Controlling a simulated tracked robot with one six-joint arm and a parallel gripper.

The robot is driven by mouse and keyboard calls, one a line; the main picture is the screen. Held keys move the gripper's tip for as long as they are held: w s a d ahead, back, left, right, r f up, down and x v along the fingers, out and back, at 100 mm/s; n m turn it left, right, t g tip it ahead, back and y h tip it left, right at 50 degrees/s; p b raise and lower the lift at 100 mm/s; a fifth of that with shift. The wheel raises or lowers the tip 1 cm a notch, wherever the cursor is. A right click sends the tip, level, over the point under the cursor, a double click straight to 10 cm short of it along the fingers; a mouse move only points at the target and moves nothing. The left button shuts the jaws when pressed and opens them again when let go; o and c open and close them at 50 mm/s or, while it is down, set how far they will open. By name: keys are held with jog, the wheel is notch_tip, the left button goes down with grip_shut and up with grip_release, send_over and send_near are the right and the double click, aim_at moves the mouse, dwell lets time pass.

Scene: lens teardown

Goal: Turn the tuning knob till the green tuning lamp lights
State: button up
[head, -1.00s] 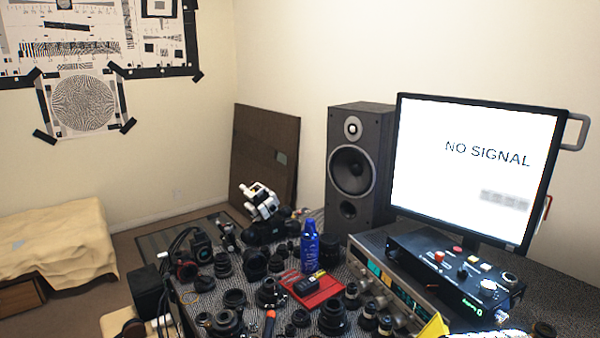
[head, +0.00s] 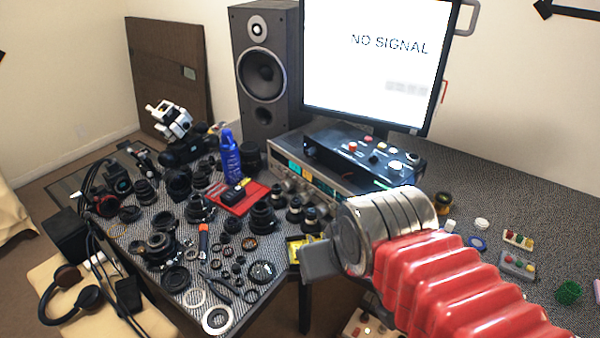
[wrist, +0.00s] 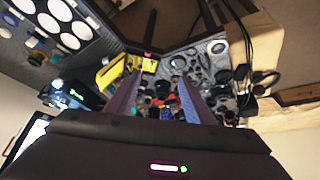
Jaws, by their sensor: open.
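A silver receiver (head: 283,165) with a lit blue-green display and a row of front knobs (head: 291,184) stands below the monitor. I cannot tell which knob is the tuning knob, and no separate green tuning lamp can be made out. My arm's red bellows and metal end hide part of the area to the receiver's right. My gripper (wrist: 158,78) is open and empty in the wrist view, its two fingers apart above the cluttered table. In the head view only a grey part of it shows, in front of the receiver and nearer the camera.
The monitor (head: 375,60) reads NO SIGNAL. Lenses, rings, a blue bottle (head: 229,155) and a red tray (head: 243,200) crowd the table's left. Small parts lie at the right; the table behind them is clearer.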

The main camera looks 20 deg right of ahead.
dwell(0.3)
jog(key=w+d+f+m+g+y, duration=0.1)
jog(key=w+d+f+m+y, duration=0.25)
jog(key=d+f+m, duration=0.8)
jog(key=w+d+f+m+y, duration=0.2)
jog(key=d+f+m+y, duration=0.3)
jog(key=d+f+m, duration=0.7)
jog(key=w+d+m+t, duration=0.3)
jog(key=d+m+t, duration=0.3)
jog(key=d, duration=0.8)
jog(key=w+d+r+m+t, duration=0.3)
jog(key=d+r+t, duration=0.2)
jog(key=r, duration=0.3)
jog(key=shift+w+d+t+h, duration=0.35)
jog(key=shift+d+t+h, duration=0.1)
jog(key=shift+d, duration=0.1)
